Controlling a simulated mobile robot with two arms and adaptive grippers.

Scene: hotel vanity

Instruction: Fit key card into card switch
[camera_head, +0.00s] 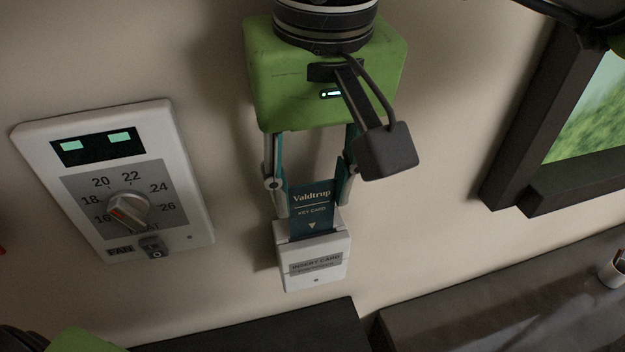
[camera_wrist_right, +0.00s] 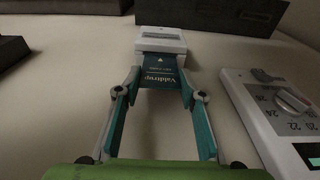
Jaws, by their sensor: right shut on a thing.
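The teal key card (camera_head: 312,206), marked "Valdtrup KEY CARD" with an arrow pointing down, is between the fingers of my right gripper (camera_head: 314,198). The white card switch (camera_head: 313,268), labelled "INSERT CARD", is on the wall directly below the gripper. The card's lower end is at the top of the switch; its tip is not visible, and I cannot tell how deep it sits. In the right wrist view the card (camera_wrist_right: 158,72) lines up with the switch (camera_wrist_right: 160,40). At the lower left of the head view, a green part of my left arm shows, but its fingers do not.
A white thermostat (camera_head: 190,215) with a dial is on the wall left of the switch. A dark-framed picture (camera_head: 515,150) hangs at the right. Dark furniture (camera_head: 480,300) runs below, with a small cup (camera_head: 614,270) at the right edge.

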